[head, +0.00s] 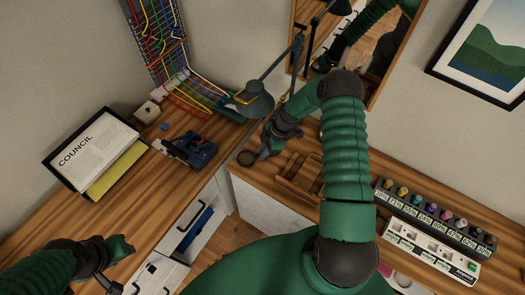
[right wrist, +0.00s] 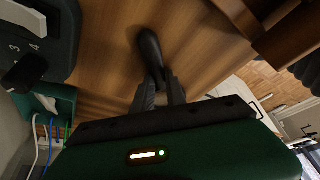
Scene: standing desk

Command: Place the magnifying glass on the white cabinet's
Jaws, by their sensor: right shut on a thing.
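My right gripper (head: 262,153) is over the right desk surface, just beside its left edge. It is shut on the magnifying glass (head: 246,158), whose dark round end sticks out to the left. In the right wrist view the two fingers (right wrist: 160,84) close on a slim dark part of the magnifying glass (right wrist: 150,48); its lens does not show clearly there. The white cabinet (head: 158,275) is below the left desk, with an open drawer (head: 192,229) showing something blue. My left gripper (head: 112,268) is at lower left by the desk's front edge; its jaw opening is unclear.
A wooden tray (head: 300,176) lies right of the right gripper. A desk lamp (head: 254,101) leans above it. A blue-black device (head: 193,149) and a COUNCIL board (head: 95,150) are on the left desk.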

